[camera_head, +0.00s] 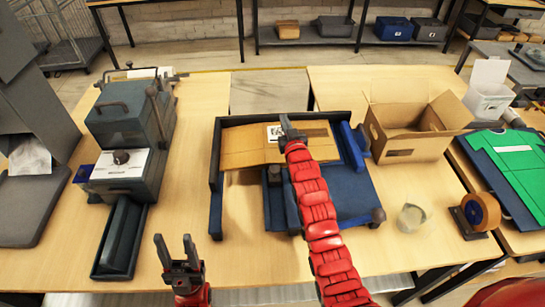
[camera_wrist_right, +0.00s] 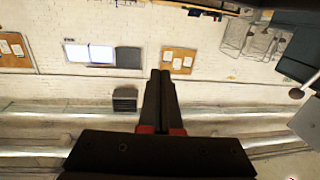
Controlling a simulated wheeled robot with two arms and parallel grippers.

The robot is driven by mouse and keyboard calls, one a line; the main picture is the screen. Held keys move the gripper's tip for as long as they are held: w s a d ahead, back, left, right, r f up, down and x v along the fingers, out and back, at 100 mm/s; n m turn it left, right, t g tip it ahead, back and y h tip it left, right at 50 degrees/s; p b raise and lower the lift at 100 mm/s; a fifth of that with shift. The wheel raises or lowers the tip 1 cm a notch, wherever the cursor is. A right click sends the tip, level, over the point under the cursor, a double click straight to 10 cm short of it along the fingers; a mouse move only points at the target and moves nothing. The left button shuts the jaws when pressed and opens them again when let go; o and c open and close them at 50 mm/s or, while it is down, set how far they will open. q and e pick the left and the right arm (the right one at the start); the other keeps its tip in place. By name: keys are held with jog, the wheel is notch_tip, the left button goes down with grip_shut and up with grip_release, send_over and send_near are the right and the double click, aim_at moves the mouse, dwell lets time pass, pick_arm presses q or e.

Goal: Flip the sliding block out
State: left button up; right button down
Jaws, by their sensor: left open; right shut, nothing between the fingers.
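A dark blue fixture (camera_head: 214,170) stands mid-table with a flat brown cardboard sheet (camera_head: 245,146) lying in it. A blue block-like part (camera_head: 350,190) fills its front right, with a small dark upright piece (camera_head: 274,175) at its left. I cannot tell for certain which part is the sliding block. My right gripper (camera_head: 287,122) is shut and empty over the cardboard's far part; its red arm hides some of the fixture. Its closed fingers also show in the right wrist view (camera_wrist_right: 160,85). My left gripper (camera_head: 175,245) is open and empty, front left of the fixture.
A grey machine (camera_head: 130,115) with a long dark tray (camera_head: 119,238) stands at left. An open cardboard box (camera_head: 410,145), a clear cup (camera_head: 411,217) and a tape roll (camera_head: 481,211) are at right. Bare table lies between the machine and the fixture.

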jog(key=s+a+r+g+h+p, duration=0.1)
jog(key=s+a+g, duration=0.3)
jog(key=g, duration=0.9)
jog(key=s, duration=0.3)
jog(key=shift+a+g+h+p, duration=0.3)
jog(key=shift+p, duration=0.05)
